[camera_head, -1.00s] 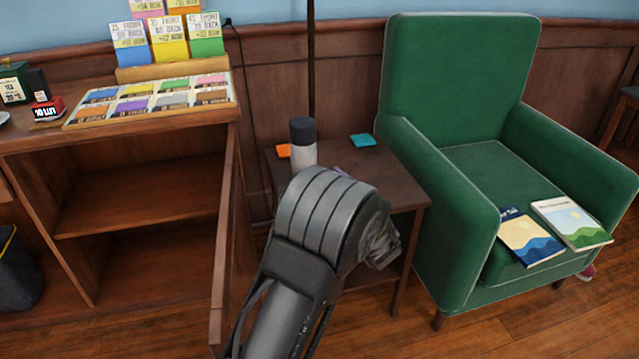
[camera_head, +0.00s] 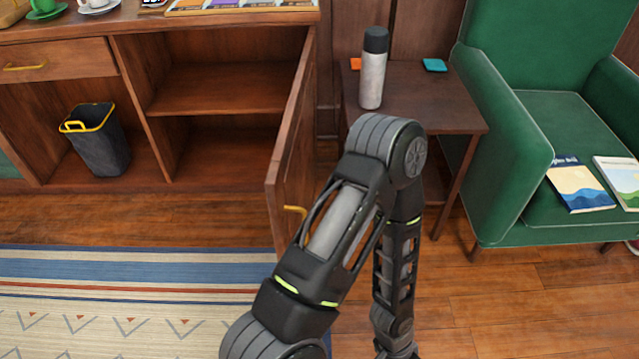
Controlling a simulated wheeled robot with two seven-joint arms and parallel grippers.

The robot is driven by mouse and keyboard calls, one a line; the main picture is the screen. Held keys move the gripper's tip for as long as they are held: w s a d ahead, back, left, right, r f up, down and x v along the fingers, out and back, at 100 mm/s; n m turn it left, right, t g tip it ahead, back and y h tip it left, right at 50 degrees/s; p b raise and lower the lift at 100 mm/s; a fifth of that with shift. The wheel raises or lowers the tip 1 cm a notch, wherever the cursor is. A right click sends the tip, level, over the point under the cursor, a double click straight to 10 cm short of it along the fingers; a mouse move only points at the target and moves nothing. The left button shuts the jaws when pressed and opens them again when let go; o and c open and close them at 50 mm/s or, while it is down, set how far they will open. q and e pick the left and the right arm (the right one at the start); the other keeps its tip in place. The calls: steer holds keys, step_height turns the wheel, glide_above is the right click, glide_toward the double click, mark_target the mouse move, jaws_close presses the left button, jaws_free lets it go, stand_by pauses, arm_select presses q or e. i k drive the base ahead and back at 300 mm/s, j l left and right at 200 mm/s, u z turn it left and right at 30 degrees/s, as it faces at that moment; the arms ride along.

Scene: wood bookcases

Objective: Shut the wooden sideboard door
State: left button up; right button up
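The wooden sideboard (camera_head: 145,100) stands at the upper left, with an open shelved compartment. Its door (camera_head: 291,150) is hinged at the compartment's right side and stands wide open, swung out toward me. A yellow handle (camera_head: 294,211) is on the door's right-hand face, near its free edge. One arm of mine, apparently the right, rises from the bottom just right of the door, bends at the elbow and runs down to the bottom edge. Its gripper is out of the picture below. My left gripper is not in view.
A side table (camera_head: 425,97) with a grey bottle (camera_head: 373,75) stands right of the door, beside a green armchair (camera_head: 500,150). A black bin (camera_head: 98,145) stands in the left opening. The striped rug (camera_head: 130,290) before the sideboard is clear.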

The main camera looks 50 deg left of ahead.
mark_target(290, 184)
steer(key=i+l, duration=0.3)
steer(key=i+l+u, duration=0.15)
steer(key=u, duration=2.05)
